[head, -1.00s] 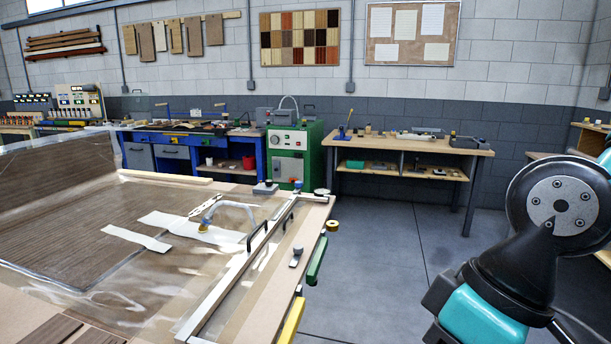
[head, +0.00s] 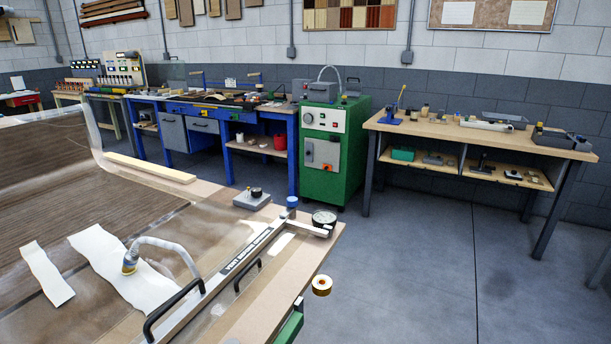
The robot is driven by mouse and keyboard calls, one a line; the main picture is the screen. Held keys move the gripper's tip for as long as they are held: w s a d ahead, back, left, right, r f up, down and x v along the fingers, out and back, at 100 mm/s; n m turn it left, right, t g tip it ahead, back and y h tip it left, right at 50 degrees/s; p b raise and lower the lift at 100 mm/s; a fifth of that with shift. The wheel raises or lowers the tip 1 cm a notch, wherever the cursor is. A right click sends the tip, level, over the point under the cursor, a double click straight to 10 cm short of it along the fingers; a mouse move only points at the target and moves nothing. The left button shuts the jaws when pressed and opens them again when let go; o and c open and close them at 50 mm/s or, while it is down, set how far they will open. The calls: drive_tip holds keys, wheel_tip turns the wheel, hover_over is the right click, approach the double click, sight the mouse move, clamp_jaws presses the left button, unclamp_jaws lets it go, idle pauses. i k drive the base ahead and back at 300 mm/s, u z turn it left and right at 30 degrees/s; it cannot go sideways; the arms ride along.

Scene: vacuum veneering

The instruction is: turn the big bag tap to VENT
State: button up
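The big clear vacuum bag (head: 75,225) lies over dark veneer on the large table at the left. A pale hose (head: 170,247) rises from a brass-coloured fitting (head: 130,262) on the bag. A fitting with a blue top (head: 292,203) stands at the table's far right corner, beside a round dial gauge (head: 323,218). A grey block with a dark knob (head: 253,197) sits nearby on the table edge. I cannot tell which of these is the big bag tap, and no VENT mark is readable. My gripper is not in view.
A long closing bar (head: 235,268) with black handles runs along the table's right side. A tape roll (head: 321,284) and a green part (head: 290,329) stick out at the edge. A green machine (head: 330,145) and a workbench (head: 480,138) stand behind. The grey floor (head: 420,270) at right is open.

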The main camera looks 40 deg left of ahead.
sight(256, 192)
drive_tip(key=u, duration=0.1)
drive_tip(key=i, duration=0.85)
drive_tip(key=u, duration=1.2)
drive_tip(key=i, duration=0.9)
drive_tip(key=u, duration=0.85)
